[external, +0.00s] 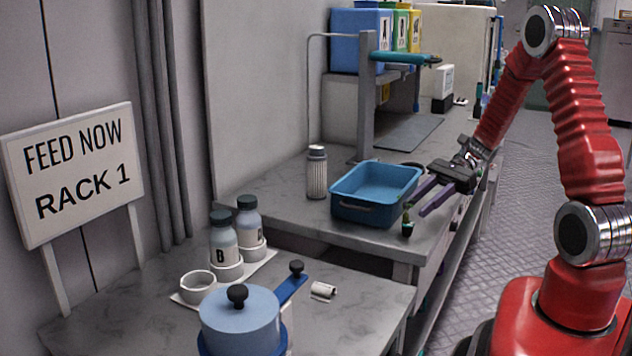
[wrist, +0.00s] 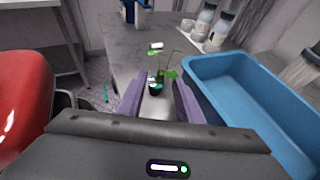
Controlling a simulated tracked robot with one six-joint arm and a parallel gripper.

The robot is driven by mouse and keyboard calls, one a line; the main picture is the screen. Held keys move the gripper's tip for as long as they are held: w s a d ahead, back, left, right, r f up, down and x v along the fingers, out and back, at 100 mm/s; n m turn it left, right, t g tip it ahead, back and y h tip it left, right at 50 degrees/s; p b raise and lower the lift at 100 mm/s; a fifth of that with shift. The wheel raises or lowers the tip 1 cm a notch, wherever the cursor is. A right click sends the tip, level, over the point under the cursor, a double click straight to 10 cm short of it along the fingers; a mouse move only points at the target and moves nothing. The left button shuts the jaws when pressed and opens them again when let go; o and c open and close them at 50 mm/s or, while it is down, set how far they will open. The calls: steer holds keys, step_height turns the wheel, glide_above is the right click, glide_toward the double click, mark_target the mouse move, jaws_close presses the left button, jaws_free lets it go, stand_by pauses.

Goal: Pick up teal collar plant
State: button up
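The teal collar plant (external: 407,227) is a small dark pot with thin green leaves, upright near the right edge of the grey bench, beside the blue tub. In the wrist view the plant (wrist: 156,87) shows a bit of teal at its pot and lies ahead, between the lines of my two purple fingers. My gripper (external: 416,208) is open and empty, its fingers pointing at the plant from the right. In the wrist view my gripper (wrist: 160,88) has its fingertips apart on either side of the pot. I cannot tell whether the pot is inside the fingertips or just beyond them.
The blue tub (external: 372,207) stands close beside the plant. A ribbed bottle (external: 316,175) is behind it. On the front bench are bottles marked B (external: 224,243), a white cup (external: 198,284) and a blue lidded pot (external: 240,322). The bench edge is near the plant.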

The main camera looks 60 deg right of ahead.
mark_target(407, 213)
steer(key=shift+x, duration=2.65)
steer(key=shift+d+f, duration=0.1)
steer(key=shift+f, duration=0.05)
jaws_close()
steer(key=shift+f, duration=0.1)
